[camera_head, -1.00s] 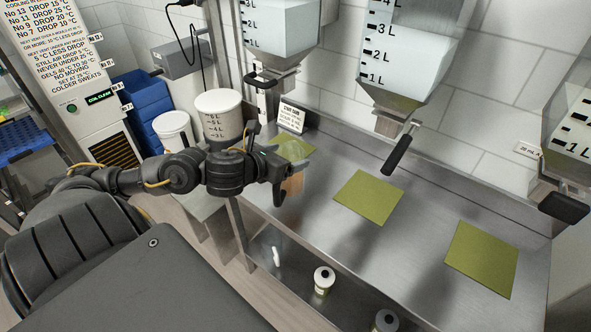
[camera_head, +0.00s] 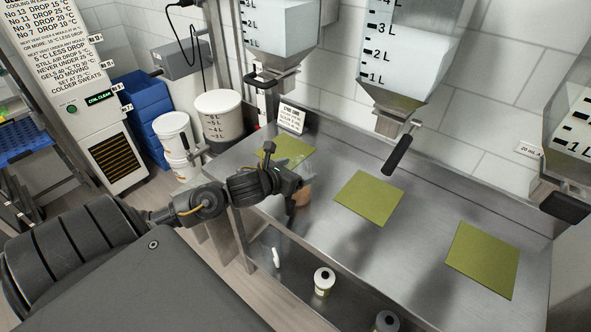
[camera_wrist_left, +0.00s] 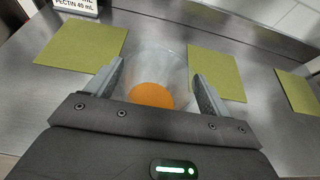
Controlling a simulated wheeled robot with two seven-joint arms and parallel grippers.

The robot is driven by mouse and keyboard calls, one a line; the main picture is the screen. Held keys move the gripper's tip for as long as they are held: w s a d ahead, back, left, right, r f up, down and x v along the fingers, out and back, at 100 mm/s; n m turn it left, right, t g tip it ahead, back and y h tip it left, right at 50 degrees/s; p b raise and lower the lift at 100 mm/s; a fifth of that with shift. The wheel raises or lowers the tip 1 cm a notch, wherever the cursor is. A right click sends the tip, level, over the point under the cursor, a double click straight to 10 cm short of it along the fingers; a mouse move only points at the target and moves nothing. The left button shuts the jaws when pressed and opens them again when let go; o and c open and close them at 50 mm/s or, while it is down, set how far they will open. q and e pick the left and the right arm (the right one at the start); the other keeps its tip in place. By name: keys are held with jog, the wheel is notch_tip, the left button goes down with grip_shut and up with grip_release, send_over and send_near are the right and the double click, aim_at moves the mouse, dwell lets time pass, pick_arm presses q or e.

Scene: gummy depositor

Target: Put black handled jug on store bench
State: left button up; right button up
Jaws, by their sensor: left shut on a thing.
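My left gripper (camera_head: 297,187) is over the left part of a steel bench (camera_head: 335,240). In the left wrist view, its two fingers (camera_wrist_left: 157,72) are closed on the sides of a clear jug (camera_wrist_left: 165,57) with orange contents low in it. Only a tan-orange patch of the jug (camera_head: 303,197) shows under the gripper in the head view. I cannot make out a black handle on it, nor whether its base touches the bench. My right gripper is not in view.
Green mats lie on the bench at left (camera_head: 287,150), middle (camera_head: 369,198) and right (camera_head: 482,258). Clear hoppers (camera_head: 400,60) with black-handled levers (camera_head: 398,152) hang above. A small sign (camera_head: 291,117) stands at the back left. White buckets (camera_head: 219,117) are left of the bench.

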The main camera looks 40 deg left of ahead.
pick_arm(q)
jog(key=shift+f, duration=0.15)
jog(key=o, duration=1.5)
jog(key=shift+c, duration=0.2)
jog(key=shift+r, duration=0.25)
jog(key=p+v, duration=0.3)
jog(key=v, duration=0.9)
